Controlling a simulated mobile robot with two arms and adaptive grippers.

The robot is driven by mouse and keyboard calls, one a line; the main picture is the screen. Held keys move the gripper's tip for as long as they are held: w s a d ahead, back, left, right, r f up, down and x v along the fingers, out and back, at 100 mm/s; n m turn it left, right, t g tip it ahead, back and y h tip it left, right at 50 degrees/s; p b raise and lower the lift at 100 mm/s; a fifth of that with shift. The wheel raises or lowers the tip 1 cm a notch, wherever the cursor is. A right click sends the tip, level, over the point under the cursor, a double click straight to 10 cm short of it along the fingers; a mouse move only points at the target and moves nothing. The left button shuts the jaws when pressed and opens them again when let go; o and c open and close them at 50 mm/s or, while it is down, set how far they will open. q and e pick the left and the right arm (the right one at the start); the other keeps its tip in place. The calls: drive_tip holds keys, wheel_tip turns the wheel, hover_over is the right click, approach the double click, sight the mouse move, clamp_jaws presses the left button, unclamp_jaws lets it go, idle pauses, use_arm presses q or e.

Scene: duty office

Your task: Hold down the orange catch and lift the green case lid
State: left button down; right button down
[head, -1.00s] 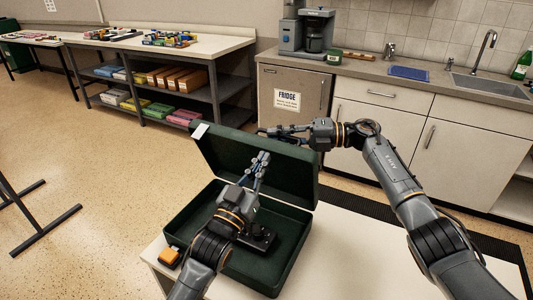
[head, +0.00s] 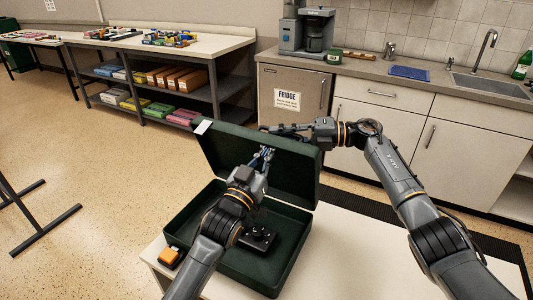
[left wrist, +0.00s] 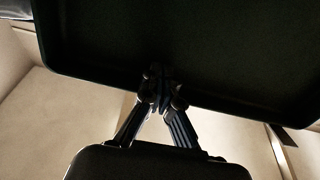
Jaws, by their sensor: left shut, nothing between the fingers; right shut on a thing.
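The green case (head: 283,276) stands open on the white table, its lid (head: 222,143) raised steeply. The orange catch (head: 170,257) is at the case's front left corner, with no gripper on it. My right gripper (head: 268,129) is shut at the lid's top edge; its fingertips are partly hidden there. My left gripper (head: 267,153) is shut and empty, in front of the lid's inner face. In the left wrist view its closed fingertips (left wrist: 160,80) overlap the dark lid (left wrist: 190,45); contact is hard to tell.
A black object (head: 258,238) lies in the case beside my left arm. The white table (head: 365,255) is clear to the right. The fridge (head: 294,97) and sink counter (head: 440,85) stand behind, and a shelved bench (head: 205,48) at back left.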

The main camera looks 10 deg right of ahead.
drive_tip(key=c, duration=1.4)
unclamp_jaws()
drive_tip(key=shift+s+a+f+g, duration=0.1)
drive_tip(key=shift+s+a+g, duration=0.2)
drive_tip(key=shift+s+a, duration=0.2)
drive_tip(key=shift+w, duration=0.1)
